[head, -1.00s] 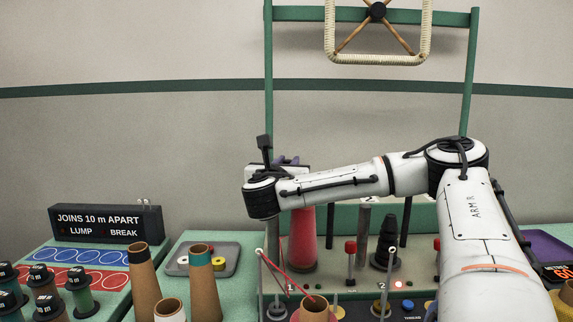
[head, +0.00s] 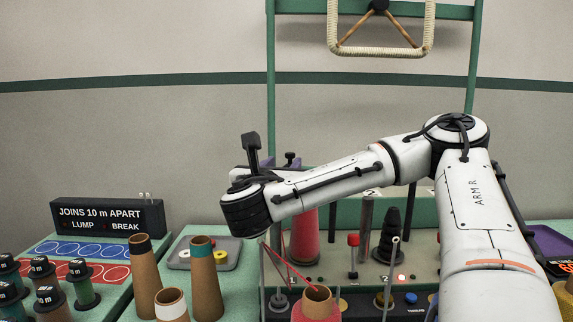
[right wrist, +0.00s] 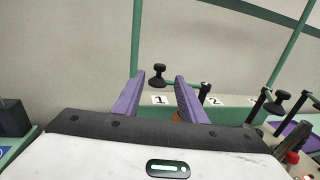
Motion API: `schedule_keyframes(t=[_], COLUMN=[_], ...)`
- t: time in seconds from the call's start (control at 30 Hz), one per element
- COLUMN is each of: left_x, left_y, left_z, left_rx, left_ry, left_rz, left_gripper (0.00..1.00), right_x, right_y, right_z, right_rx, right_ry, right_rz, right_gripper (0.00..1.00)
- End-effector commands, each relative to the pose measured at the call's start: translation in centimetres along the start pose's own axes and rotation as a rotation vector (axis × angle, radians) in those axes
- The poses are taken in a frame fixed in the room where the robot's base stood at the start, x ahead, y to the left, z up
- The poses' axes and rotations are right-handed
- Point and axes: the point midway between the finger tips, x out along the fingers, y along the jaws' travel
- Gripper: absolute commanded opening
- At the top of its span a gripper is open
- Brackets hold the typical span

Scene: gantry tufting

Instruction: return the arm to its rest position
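My right arm (head: 470,205), marked ARM R, reaches up from the lower right, and its forearm slopes down to the left. My right gripper (head: 268,163) is partly hidden behind its wrist in the head view. In the right wrist view its purple fingers (right wrist: 158,92) stand apart with nothing held between them. They point toward the wall and a green rail with number plates. My left gripper is not in view.
Below the wrist are a red cone (head: 305,236) and a brown-topped cone (head: 317,302) with red yarn. Brown cones (head: 205,285), a grey tray (head: 232,247) and a black sign box (head: 108,217) stand left. A green frame (head: 271,90) rises behind. The upper left is clear.

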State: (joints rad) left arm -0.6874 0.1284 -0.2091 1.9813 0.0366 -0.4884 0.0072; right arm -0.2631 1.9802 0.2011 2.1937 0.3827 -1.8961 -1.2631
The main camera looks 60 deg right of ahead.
Motion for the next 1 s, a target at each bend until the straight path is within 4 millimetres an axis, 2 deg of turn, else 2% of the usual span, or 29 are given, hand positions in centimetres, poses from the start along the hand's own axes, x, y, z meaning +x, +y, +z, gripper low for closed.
schedule_keyframes(t=[0.2, 0.57, 0.67, 1.0], left_x=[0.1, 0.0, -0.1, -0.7], left_y=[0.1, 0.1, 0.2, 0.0], left_z=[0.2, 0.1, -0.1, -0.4], left_rx=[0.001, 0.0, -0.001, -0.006], left_ry=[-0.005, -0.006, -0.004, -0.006], left_rz=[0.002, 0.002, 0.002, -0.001], left_gripper=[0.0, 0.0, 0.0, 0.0], right_x=[-1.1, -0.5, 0.6, 6.8], right_y=[0.0, -0.1, -0.1, -0.1], right_z=[0.0, 0.0, 0.1, 0.1], right_rx=[0.0, 0.002, 0.002, 0.002], right_ry=[0.0, 0.002, 0.002, 0.002], right_rz=[0.0, -0.002, -0.004, -0.004], right_gripper=[0.38, 0.38, 0.38, 0.38])
